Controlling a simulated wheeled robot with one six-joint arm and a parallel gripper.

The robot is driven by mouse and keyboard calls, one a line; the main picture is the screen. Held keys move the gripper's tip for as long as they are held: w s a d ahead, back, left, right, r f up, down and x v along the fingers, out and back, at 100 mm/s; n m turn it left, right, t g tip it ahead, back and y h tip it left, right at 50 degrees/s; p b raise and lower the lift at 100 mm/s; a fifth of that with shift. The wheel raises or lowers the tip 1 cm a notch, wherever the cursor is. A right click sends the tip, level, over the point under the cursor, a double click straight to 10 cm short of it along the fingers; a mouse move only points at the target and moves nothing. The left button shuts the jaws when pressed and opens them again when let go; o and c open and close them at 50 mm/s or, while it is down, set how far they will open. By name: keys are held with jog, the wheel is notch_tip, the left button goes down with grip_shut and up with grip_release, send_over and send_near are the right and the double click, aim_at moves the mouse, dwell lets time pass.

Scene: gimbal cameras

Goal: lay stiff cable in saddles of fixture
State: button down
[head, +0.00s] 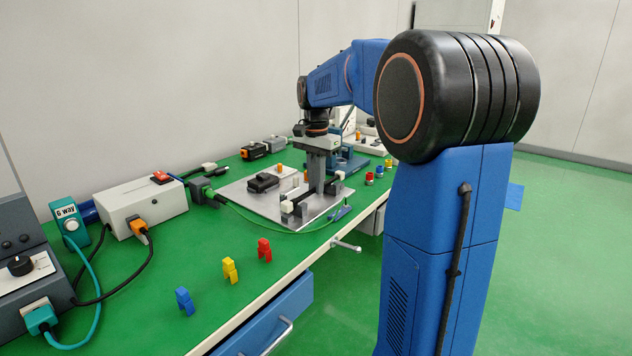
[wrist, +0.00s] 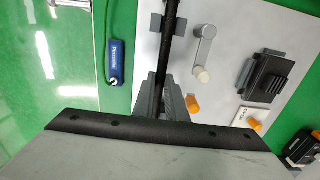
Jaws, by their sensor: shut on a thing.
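My gripper (head: 318,188) is low over the grey fixture plate (head: 238,198), near its front edge. In the wrist view its jaws (wrist: 163,96) are shut on the stiff black cable (wrist: 176,12), which runs up the picture from between them. Further along, the cable passes between the two sides of a dark grey saddle (wrist: 156,23); whether it is seated or just above cannot be told. In the head view a block (head: 287,209) stands on the plate left of my gripper. The cable's other end is hidden behind the gripper body.
A lever with a pale knob (wrist: 202,74), an orange peg (wrist: 193,104) and a black block (head: 263,182) are on the plate.

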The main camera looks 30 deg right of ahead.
jog(key=shift+f, duration=0.6)
jog(key=c, duration=1.7)
grip_release()
notch_tip(320, 180, up, 17)
jog(key=shift+r, duration=0.15)
